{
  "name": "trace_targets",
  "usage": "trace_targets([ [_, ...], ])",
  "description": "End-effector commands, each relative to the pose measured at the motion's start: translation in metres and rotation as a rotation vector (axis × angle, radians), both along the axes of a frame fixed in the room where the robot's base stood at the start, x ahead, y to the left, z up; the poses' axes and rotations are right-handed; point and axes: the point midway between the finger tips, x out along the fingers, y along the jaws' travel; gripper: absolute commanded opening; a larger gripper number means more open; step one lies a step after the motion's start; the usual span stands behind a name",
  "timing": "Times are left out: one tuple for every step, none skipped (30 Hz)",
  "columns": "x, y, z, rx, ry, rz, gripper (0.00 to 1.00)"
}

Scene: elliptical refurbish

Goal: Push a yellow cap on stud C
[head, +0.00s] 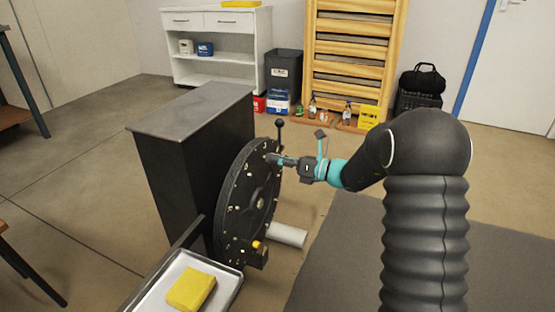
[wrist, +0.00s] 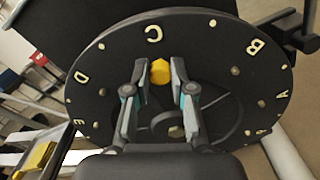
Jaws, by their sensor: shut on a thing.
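A yellow cap (wrist: 160,72) is held between the two fingertips of my gripper (wrist: 158,76) in the wrist view. My gripper, also in the head view (head: 278,159), is at the upper part of the black round disc (head: 240,215). The cap is in front of the disc face, just below the pale letter C (wrist: 154,33). Stud C itself is hidden, probably behind the cap, and I cannot tell whether the cap touches it. Letters B (wrist: 254,46) and D (wrist: 81,78) are also on the disc, with small pale studs near the rim.
A metal tray (head: 150,294) holding a yellow block (head: 191,288) stands at the lower left of the disc. A black cabinet (head: 180,160) is behind the disc. A black-knobbed lever (head: 279,124) rises by its top. A grey cylinder (head: 287,234) sticks out low right.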

Motion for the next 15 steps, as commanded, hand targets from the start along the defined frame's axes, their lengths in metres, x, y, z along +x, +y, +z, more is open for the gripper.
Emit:
trace_targets([
  [0.0001,0.0000,0.0006,0.001,0.002,0.000,0.15],
  [0.0002,-0.0001,0.0008,0.001,0.004,0.000,0.15],
  [0.0003,-0.0001,0.0011,0.002,0.007,0.000,0.15],
  [0.0003,-0.0001,0.0013,0.002,0.009,0.000,0.15],
  [0.0004,-0.0001,0.0015,0.004,0.011,0.001,0.15],
  [0.0005,-0.0002,0.0017,0.005,0.014,0.001,0.15],
  [0.0006,-0.0002,0.0018,0.006,0.017,0.001,0.15],
  [0.0007,-0.0003,0.0020,0.007,0.020,0.001,0.15],
  [0.0008,-0.0003,0.0021,0.007,0.024,0.002,0.15],
  [0.0009,-0.0003,0.0022,0.008,0.027,0.002,0.15],
  [0.0010,-0.0003,0.0024,0.009,0.030,0.002,0.15],
  [0.0011,-0.0004,0.0025,0.011,0.032,0.003,0.15],
  [0.0012,-0.0004,0.0026,0.012,0.035,0.003,0.15],
  [0.0012,-0.0004,0.0027,0.012,0.038,0.003,0.15],
  [0.0013,-0.0005,0.0027,0.013,0.042,0.003,0.15],
])
